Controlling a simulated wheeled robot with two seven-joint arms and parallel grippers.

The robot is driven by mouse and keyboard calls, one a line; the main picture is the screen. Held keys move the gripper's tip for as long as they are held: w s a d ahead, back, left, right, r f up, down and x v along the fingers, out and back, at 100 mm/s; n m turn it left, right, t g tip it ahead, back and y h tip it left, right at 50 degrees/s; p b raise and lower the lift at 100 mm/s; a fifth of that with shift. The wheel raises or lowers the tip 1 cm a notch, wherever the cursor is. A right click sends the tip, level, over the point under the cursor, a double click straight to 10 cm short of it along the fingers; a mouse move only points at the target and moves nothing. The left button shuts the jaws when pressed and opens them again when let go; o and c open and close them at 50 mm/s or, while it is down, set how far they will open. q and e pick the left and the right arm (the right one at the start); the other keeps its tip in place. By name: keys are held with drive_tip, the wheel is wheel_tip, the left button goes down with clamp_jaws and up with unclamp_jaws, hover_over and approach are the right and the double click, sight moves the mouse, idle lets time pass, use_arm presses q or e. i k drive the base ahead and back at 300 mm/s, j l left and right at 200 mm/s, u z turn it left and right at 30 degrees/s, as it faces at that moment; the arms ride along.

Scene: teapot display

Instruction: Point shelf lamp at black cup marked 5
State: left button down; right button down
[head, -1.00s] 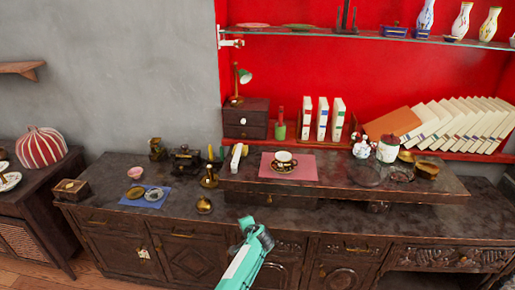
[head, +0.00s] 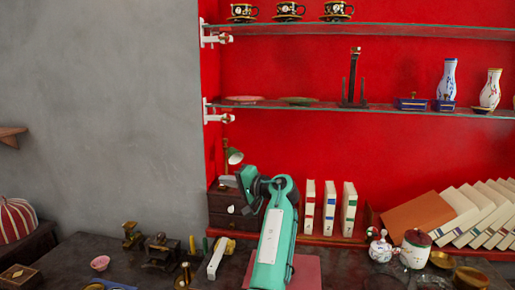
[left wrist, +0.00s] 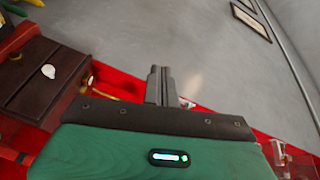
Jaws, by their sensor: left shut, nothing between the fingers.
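The shelf lamp (head: 233,156), with a green shade and pale bulb, stands on a small dark drawer box (head: 228,218). Its lower part is partly hidden by my left arm. Three black and gold cups stand on saucers on the top glass shelf: a left cup (head: 243,10), a middle cup (head: 289,9) and a right cup (head: 337,9). Their marks are too small to read. My left arm (head: 275,245) rises in front of the drawer box. In the left wrist view my left gripper (left wrist: 160,80) is shut and empty, with the drawer box (left wrist: 45,80) to its left.
The lower glass shelf (head: 380,108) holds dishes, a dark stand and vases. White books (head: 329,208) stand right of my arm. Leaning books (head: 460,215) and lidded pots are farther right. Small metal items crowd the dark cabinet top.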

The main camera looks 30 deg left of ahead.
sight(234, 156)
drive_tip(key=i, duration=1.15)
